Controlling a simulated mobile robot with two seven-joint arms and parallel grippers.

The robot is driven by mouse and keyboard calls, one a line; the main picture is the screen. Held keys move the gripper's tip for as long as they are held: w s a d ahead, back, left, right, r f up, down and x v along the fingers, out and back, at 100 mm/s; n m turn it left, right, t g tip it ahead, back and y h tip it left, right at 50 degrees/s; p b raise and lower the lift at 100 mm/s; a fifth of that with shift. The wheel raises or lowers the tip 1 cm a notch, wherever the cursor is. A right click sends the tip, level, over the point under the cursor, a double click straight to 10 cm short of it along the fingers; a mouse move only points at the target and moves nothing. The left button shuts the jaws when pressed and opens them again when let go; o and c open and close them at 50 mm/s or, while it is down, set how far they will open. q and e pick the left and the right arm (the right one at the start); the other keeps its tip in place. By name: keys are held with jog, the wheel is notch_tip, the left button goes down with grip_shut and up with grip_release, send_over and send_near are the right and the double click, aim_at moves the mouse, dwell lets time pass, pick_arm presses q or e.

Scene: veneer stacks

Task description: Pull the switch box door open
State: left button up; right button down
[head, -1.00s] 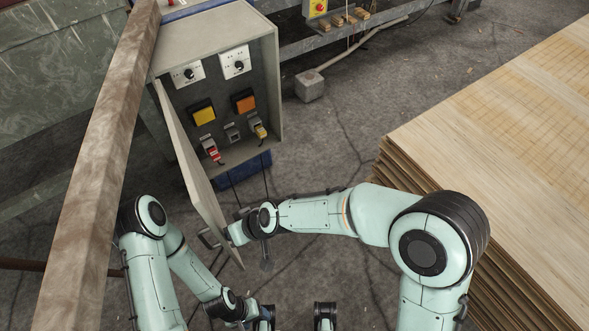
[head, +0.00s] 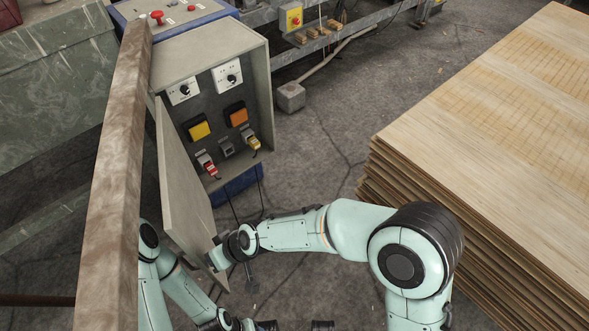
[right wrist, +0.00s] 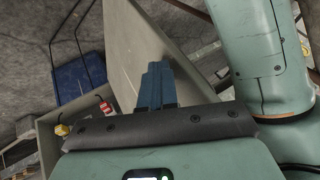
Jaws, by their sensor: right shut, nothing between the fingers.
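The grey switch box (head: 263,95) stands at upper left in the head view, its front uncovered. Its grey door (head: 183,190) hangs wide open from the left side, inner face toward the right. My right gripper (head: 216,256) is at the door's free end, on the inner-face side. In the right wrist view its shut, empty fingers (right wrist: 158,78) are in front of the door panel (right wrist: 135,45). I cannot tell whether they touch it. My left arm shows at lower left, partly behind a beam; its gripper is not clearly in view.
A brown beam (head: 118,170) crosses the left side in front of the door's hinge side. A stack of veneer sheets (head: 480,130) fills the right. A grey block (head: 290,97) lies on the floor beyond the box. Open floor (head: 320,150) lies between box and stack.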

dwell(0.7)
jog(key=v, duration=1.3)
jog(key=shift+r+p, duration=0.15)
jog(key=shift+p, duration=0.25)
jog(key=shift+s+d, duration=0.1)
jog(key=shift+s, duration=0.05)
